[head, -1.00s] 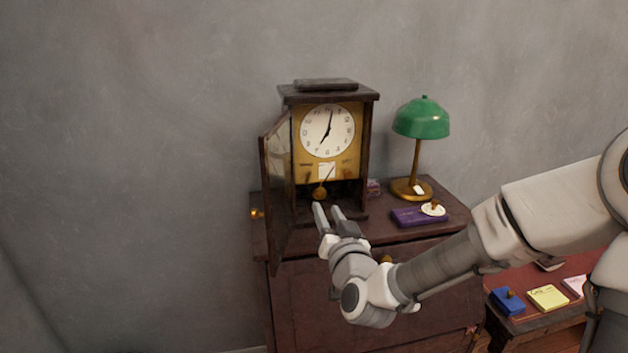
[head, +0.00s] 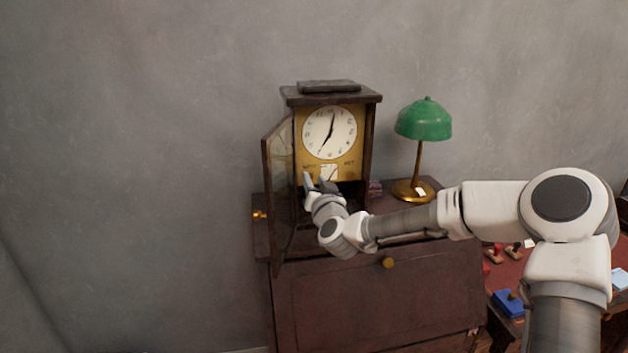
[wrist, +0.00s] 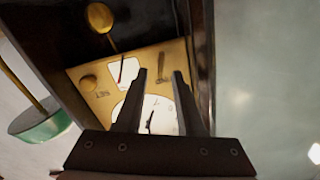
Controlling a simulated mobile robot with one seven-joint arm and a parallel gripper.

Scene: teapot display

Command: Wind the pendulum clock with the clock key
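The pendulum clock (head: 371,150) stands on a dark wooden cabinet, its glazed door (head: 278,190) swung open at the left. My gripper (head: 316,180) is at the clock's opening, in front of the panel's lower left. The gold pendulum bob (wrist: 100,17) hangs nearby.
A green lamp (head: 424,120) stands right of the clock. The cabinet (head: 370,300) has a round brass knob. A lower red-topped desk at the right holds stamps and a blue pad (head: 509,304). The open door is close at my gripper's left.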

